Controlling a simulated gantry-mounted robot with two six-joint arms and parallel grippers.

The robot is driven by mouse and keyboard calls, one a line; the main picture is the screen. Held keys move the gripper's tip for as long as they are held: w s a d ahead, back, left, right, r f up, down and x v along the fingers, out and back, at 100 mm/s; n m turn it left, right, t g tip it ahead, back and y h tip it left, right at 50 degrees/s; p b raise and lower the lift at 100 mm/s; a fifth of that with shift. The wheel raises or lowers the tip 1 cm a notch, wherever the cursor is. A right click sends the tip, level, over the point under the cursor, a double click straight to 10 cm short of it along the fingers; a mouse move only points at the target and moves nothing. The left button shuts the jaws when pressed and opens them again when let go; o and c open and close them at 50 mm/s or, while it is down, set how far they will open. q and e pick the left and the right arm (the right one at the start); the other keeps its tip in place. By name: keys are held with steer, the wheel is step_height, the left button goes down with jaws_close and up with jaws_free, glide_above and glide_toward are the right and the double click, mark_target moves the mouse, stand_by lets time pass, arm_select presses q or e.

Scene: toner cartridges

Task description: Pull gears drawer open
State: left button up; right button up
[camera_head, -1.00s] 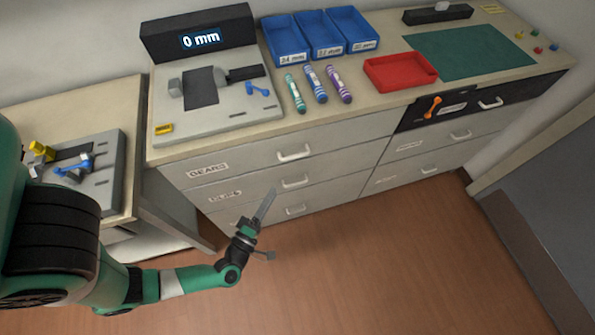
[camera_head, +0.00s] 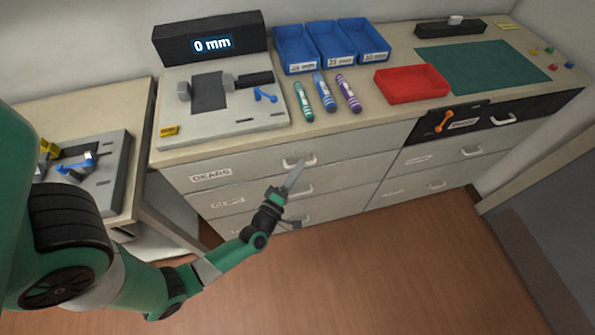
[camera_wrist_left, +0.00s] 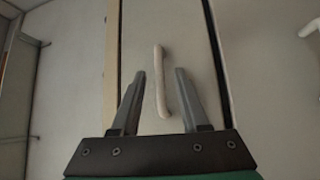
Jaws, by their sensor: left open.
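The gears drawer (camera_head: 245,172) is the top left drawer of the cabinet, with a label reading GEARS, and it is shut flush. My left gripper (camera_head: 297,170) is just below and in front of this handle. In the left wrist view a white handle (camera_wrist_left: 160,80) stands upright in the picture between and beyond the two open fingers (camera_wrist_left: 160,75). The fingers appear not to touch it. My right gripper is not in view.
A clips drawer (camera_head: 250,198) lies below with its own handle (camera_head: 299,190). On the top are a measuring device (camera_head: 222,122), several blue bins (camera_head: 297,50), crayon-like cylinders (camera_head: 325,92), a red tray (camera_head: 411,84) and a green mat (camera_head: 480,68). Floor in front is clear.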

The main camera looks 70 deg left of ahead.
arm_select(q)
jaws_close()
stand_by(1.4)
